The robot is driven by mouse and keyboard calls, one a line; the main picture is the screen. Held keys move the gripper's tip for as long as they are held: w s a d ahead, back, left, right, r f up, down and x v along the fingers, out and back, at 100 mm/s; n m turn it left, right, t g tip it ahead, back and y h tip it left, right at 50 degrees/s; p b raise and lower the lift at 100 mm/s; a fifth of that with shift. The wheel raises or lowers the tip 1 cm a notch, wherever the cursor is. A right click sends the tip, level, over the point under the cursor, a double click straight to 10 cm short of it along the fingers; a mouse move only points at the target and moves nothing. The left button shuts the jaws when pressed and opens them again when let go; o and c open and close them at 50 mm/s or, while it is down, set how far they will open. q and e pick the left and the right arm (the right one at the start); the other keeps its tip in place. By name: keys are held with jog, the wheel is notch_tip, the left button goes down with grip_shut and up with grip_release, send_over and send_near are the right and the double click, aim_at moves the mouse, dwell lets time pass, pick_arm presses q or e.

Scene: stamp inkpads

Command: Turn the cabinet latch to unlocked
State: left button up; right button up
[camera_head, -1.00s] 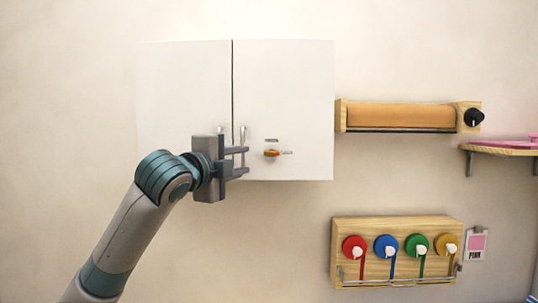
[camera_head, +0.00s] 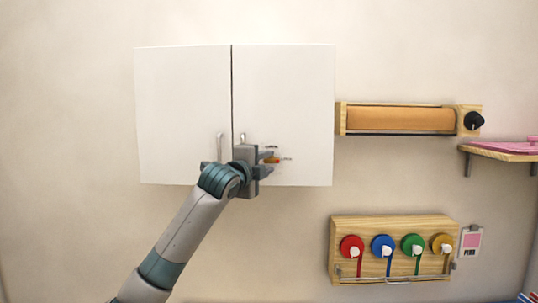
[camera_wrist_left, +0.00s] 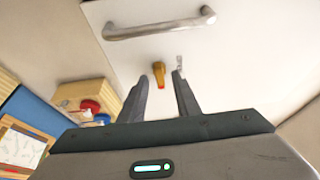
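The white two-door cabinet (camera_head: 290,95) hangs on the wall. Its latch (camera_head: 272,160), a small orange and red knob, sits low on the right door, with a thin metal piece to its right. My left gripper (camera_head: 269,163) is in front of the right door, with one finger above and one below the latch in the head view. In the left wrist view the latch (camera_wrist_left: 158,73) shows just beyond the gap between the open, empty fingers (camera_wrist_left: 161,83). Contact cannot be told. My right gripper is out of view.
A metal door handle (camera_wrist_left: 160,24) lies close to the fingers. A wooden roller holder (camera_head: 400,119) is on the wall at right. Below it is a wooden box (camera_head: 340,230) with several coloured discs. A shelf (camera_head: 500,153) is at far right.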

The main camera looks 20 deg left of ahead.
pick_arm(q)
jog(key=shift+w+d+p, duration=0.1)
jog(key=shift+w+p, duration=0.2)
jog(key=shift+w, duration=0.6)
jog(key=shift+c, duration=0.6)
grip_shut()
jog(key=shift+f, duration=0.1)
